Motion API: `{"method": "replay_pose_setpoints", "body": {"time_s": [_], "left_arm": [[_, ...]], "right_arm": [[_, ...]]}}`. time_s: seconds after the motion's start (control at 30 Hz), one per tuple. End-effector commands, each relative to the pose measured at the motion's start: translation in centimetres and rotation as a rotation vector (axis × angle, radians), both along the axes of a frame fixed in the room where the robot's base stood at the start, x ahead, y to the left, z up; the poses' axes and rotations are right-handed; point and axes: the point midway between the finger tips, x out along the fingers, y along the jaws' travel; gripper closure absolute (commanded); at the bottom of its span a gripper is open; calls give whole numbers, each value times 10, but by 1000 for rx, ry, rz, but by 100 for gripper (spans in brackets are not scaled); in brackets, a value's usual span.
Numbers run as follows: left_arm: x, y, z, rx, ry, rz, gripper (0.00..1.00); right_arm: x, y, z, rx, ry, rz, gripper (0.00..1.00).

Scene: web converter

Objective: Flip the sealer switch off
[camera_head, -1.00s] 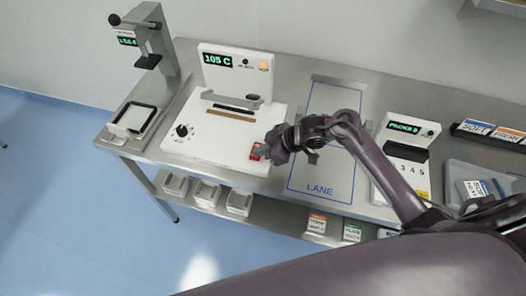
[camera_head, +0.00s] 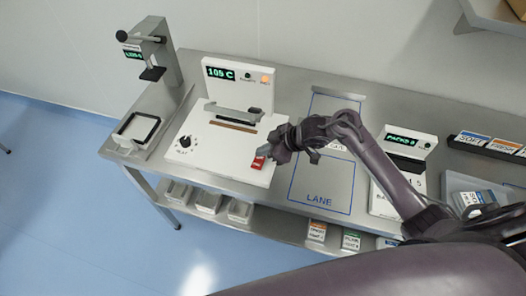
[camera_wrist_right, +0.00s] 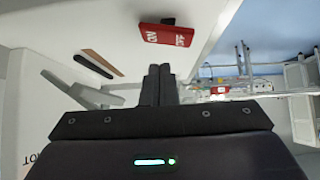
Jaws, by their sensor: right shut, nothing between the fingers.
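The sealer (camera_head: 222,165) is a white machine with a lit green temperature display (camera_head: 220,73) and an orange lamp (camera_head: 265,79). Its red switch (camera_head: 258,163) sits at the front right corner of the top. In the right wrist view the red switch (camera_wrist_right: 168,35) carries white lettering, too blurred to read, with a dark part at its edge. My right gripper (camera_head: 264,153) is shut and empty, close beside the switch. In the right wrist view its fingertips (camera_wrist_right: 160,70) point toward the switch, with a visible gap between. My left gripper is not in view.
A black knob (camera_head: 185,142) is at the sealer's front left. The bench lane (camera_head: 320,185) right of the sealer is clear under my arm. A stand with a tray (camera_head: 137,128) is at left, and a pack counter (camera_head: 408,150) at right. Bins (camera_head: 208,201) sit below.

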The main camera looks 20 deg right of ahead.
Motion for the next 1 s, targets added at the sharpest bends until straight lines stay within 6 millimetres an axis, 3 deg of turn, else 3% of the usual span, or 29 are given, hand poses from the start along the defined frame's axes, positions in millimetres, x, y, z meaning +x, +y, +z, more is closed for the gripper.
{"method": "replay_pose_setpoints", "body": {"time_s": [0.07, 0.13, 0.5, 1.0], "left_arm": [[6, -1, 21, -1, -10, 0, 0], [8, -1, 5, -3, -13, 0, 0], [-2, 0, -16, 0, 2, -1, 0], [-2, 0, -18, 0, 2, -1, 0]], "right_arm": [[3, -2, 22, 0, -2, 0, 100], [-3, -13, 20, -4, -6, 0, 100], [-26, -55, 70, -1, -5, 2, 100], [-31, -63, 83, 3, -3, 2, 100]]}}
